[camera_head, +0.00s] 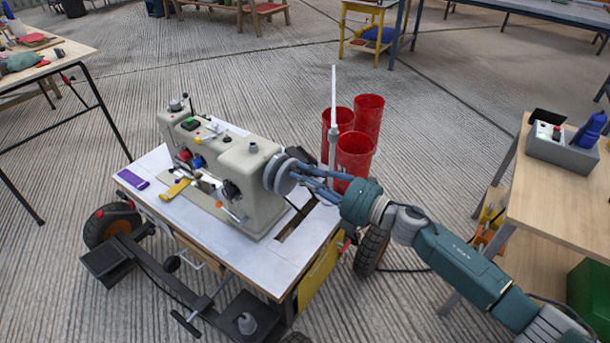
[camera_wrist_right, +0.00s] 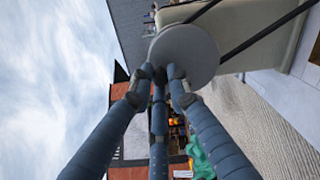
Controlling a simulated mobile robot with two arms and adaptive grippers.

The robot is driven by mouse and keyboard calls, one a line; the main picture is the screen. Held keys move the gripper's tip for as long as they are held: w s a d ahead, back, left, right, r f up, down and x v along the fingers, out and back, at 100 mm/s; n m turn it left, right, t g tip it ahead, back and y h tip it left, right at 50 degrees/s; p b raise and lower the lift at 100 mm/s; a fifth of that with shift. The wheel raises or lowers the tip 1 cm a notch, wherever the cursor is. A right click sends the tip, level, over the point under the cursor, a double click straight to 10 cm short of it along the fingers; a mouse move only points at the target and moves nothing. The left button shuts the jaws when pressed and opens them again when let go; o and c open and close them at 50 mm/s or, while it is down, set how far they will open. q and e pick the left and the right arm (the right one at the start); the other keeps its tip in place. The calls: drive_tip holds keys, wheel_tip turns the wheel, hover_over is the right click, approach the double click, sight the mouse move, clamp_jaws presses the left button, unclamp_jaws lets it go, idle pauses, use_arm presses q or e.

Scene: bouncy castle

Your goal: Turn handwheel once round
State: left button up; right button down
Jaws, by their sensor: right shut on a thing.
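A beige sewing machine (camera_head: 240,185) stands on a white-topped wheeled table (camera_head: 150,165). Its grey round handwheel (camera_head: 281,174) is on the right end of the machine. My right gripper (camera_head: 298,172) reaches in from the right, its blue fingers shut on the handwheel. In the right wrist view the fingertips (camera_wrist_right: 162,75) meet at the rim of the pale disc of the handwheel (camera_wrist_right: 186,52). Part of the wheel is hidden behind the fingers in the head view. My left gripper is not in view.
Red bins (camera_head: 356,150) and a white pole (camera_head: 333,110) stand behind my right gripper. A purple item (camera_head: 132,179) and a yellow item (camera_head: 176,189) lie on the white tabletop. A wooden table (camera_head: 560,190) with a grey box (camera_head: 562,152) is at the right.

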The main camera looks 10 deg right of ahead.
drive_tip(key=shift+f, duration=0.15)
drive_tip(key=c, duration=1.7)
unclamp_jaws()
drive_tip(key=shift+c, duration=0.2)
drive_tip(key=shift+o, duration=0.4)
drive_tip(key=shift+s+d, duration=0.25)
drive_tip(key=v, duration=1.1)
drive_tip(key=shift+s, duration=0.15)
